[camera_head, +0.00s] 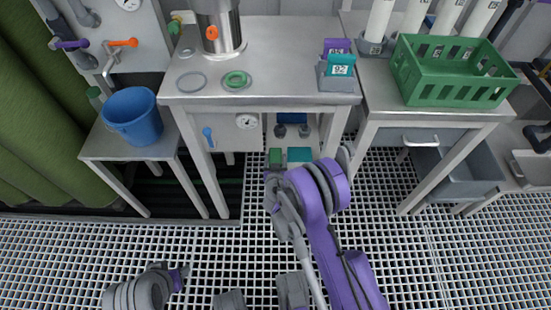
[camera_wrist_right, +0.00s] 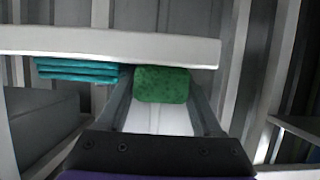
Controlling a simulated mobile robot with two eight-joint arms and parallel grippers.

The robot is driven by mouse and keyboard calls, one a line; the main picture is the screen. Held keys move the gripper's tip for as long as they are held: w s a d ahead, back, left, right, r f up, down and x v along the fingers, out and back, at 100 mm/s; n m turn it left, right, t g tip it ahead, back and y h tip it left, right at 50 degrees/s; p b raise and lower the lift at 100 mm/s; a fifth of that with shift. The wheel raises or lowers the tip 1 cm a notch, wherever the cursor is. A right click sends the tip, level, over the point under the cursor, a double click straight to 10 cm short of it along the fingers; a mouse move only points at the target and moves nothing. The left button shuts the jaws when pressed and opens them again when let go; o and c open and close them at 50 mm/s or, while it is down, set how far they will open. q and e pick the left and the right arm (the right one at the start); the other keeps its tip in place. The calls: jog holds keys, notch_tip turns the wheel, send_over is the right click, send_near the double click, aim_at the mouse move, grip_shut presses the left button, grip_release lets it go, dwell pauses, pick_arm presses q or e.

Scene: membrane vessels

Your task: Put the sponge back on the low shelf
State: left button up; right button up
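The green sponge (camera_head: 275,157) is at the low shelf under the middle table; it also shows in the right wrist view (camera_wrist_right: 161,85). My right gripper (camera_wrist_right: 160,95) has a finger on each side of the sponge, and the sponge fills the gap between them. The low shelf (camera_wrist_right: 110,45) shows in the wrist view as a pale slab right along the sponge's edge. I cannot tell whether the sponge rests on it or is just above it. In the head view my right arm hides much of the shelf.
A stack of teal cloths (camera_wrist_right: 78,70) lies on the shelf beside the sponge; it also shows in the head view (camera_head: 299,155). Table legs stand on both sides. A blue bucket (camera_head: 133,117) is on the left stand, and a green crate (camera_head: 455,92) is on the right table.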

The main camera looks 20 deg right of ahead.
jog(key=shift+r, duration=0.1)
jog(key=shift+r, duration=0.2)
jog(key=b+v, duration=0.2)
jog(key=v, duration=1)
jog(key=s+d+r+g, duration=0.5)
jog(key=s+d+r, duration=0.2)
jog(key=r, duration=0.1)
jog(key=s+a+r+n+g+y, duration=0.1)
jog(key=s, duration=0.5)
jog(key=s+a+r+n+g+y, duration=0.1)
jog(key=s+r, duration=0.1)
jog(key=s, duration=0.4)
jog(key=s+a+r+n+g+y, duration=0.1)
jog(key=s, duration=0.5)
jog(key=shift+s+a+r+g+y, duration=0.1)
jog(key=shift+s+r+g+y, duration=0.05)
jog(key=shift+r+g+y, duration=0.25)
